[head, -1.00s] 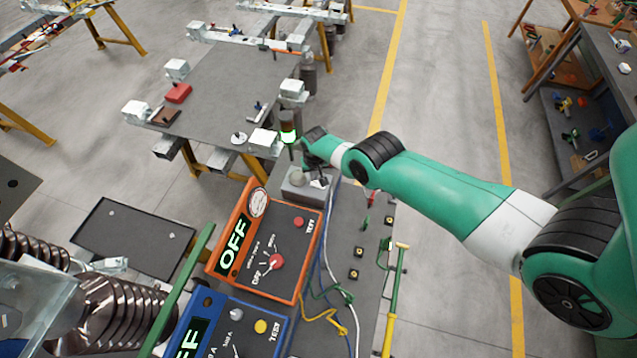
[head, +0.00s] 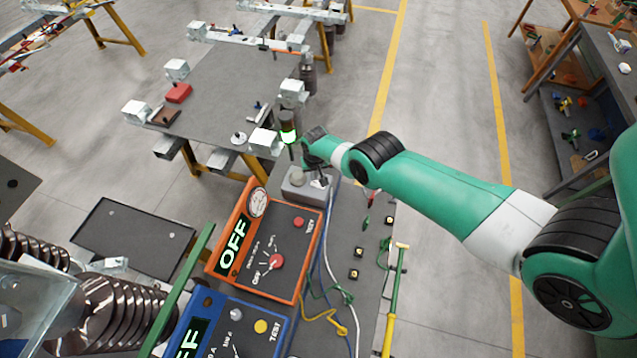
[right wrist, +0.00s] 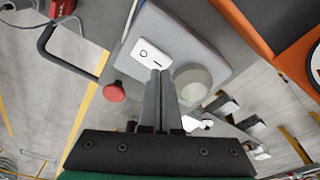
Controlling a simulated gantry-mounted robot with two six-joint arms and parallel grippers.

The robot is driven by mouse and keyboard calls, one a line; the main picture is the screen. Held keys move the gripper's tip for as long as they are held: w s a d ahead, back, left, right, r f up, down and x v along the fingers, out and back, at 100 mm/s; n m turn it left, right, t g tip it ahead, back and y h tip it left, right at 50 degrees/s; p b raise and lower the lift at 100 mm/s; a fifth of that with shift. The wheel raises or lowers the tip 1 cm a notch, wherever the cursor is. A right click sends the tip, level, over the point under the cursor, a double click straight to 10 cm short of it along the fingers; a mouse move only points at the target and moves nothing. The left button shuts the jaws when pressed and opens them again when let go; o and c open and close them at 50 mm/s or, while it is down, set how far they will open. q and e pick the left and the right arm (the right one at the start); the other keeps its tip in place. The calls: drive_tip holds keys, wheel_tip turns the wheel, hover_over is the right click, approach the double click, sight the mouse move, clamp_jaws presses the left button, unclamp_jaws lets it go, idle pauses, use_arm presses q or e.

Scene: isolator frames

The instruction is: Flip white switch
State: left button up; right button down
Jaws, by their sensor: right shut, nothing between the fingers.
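The white switch (right wrist: 148,52) is a small rocker with a circle mark and a line mark, set in the top of a grey box (right wrist: 195,38). In the head view the switch (head: 317,183) shows small at the right of the grey box (head: 297,190). My right gripper (right wrist: 161,74) is shut and empty, its fingertips at the line-marked end of the switch. I cannot tell whether they touch it. In the head view my right gripper (head: 321,178) points down at the box, partly hidden by its wrist. My left gripper is out of view.
A pale round knob (right wrist: 192,82) sits on the box close beside the fingers. A red button (right wrist: 115,92) is at its side. An orange OFF tester (head: 268,240) and a blue one (head: 232,325) stand nearer, with loose cables (head: 335,285) at right.

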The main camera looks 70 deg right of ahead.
sight(314, 183)
drive_tip(key=shift+f+b, duration=0.85)
drive_tip(key=shift+f, duration=0.05)
idle(0.3)
wheel_tip(314, 183, up, 7)
drive_tip(key=p, duration=0.7)
drive_tip(key=shift+r, duration=0.1)
